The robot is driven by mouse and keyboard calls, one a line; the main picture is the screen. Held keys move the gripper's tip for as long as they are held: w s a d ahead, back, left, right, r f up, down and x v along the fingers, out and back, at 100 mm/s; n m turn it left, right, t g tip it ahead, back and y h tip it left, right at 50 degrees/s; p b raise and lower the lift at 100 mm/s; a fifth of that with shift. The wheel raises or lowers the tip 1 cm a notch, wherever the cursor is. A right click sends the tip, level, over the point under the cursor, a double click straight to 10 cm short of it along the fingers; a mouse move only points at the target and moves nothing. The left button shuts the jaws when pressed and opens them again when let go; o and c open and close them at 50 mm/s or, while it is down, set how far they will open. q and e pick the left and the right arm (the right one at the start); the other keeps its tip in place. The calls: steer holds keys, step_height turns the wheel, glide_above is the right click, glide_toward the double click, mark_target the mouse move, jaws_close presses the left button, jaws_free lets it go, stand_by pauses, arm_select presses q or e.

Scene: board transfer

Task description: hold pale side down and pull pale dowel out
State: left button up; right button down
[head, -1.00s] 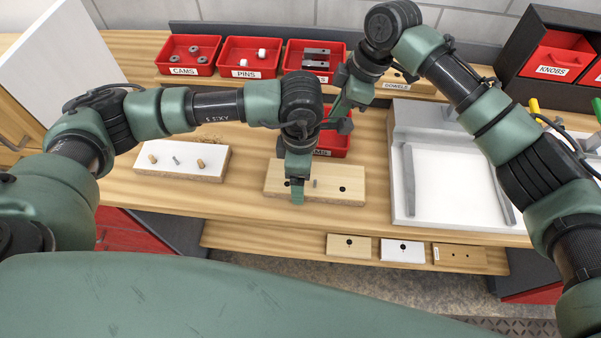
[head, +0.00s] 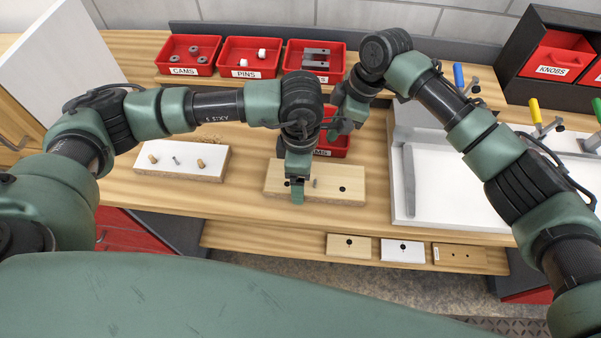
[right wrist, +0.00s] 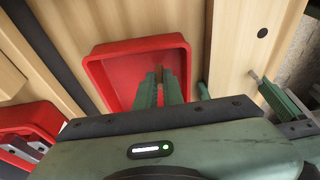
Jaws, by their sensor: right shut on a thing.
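The pale wood side panel (head: 330,194) lies on the bench with dark holes and a small metal pin (head: 316,183) standing in it. My left gripper (head: 298,196) is pointed down on the panel's left half, beside the pin; whether its fingers are apart is unclear. My right gripper (head: 336,132) is behind the panel, over a red bin (head: 333,146). In the right wrist view, its fingers (right wrist: 159,88) are shut on a wooden dowel (right wrist: 158,73), above the red bin (right wrist: 112,70). The dowel is clear of the panel.
A white panel (head: 180,170) with two dowels and a metal pin lies at left. Red bins of cams (head: 189,70) and pins (head: 249,73) stand at the back. A white fixture (head: 440,185) is at right. Small boards (head: 349,254) lie on the front ledge.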

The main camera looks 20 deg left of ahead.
steer(key=shift+f, duration=0.25)
steer(key=c, duration=1.5)
jaws_free()
steer(key=shift+o, duration=0.2)
steer(key=v, duration=1.2)
arm_select(q)
steer(key=o, duration=1.7)
